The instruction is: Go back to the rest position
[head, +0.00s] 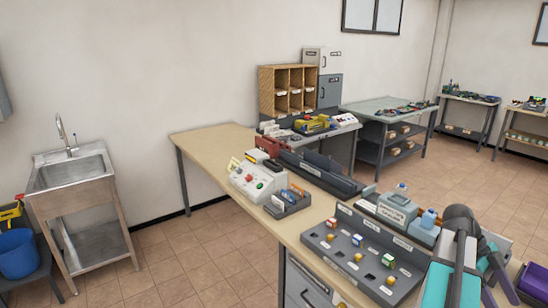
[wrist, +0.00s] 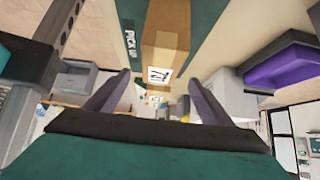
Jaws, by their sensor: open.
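My gripper (wrist: 158,80) shows in the wrist view, its two dark fingers spread apart with nothing between them. Beyond it, at the top of that view, is a brown box (wrist: 166,45) with a white label. It lies on a dark green strip marked PICK UP (wrist: 130,12), and the gripper does not touch it. In the head view, my arm is folded at the lower right, over the end of the wooden workbench (head: 215,143).
The bench carries a grey panel with coloured cubes (head: 345,257), a white button box (head: 252,182) and a dark tray (head: 318,178). A purple bin (head: 537,280) is close to my arm on the right. A sink (head: 72,172) stands left. Tiled floor is open between sink and bench.

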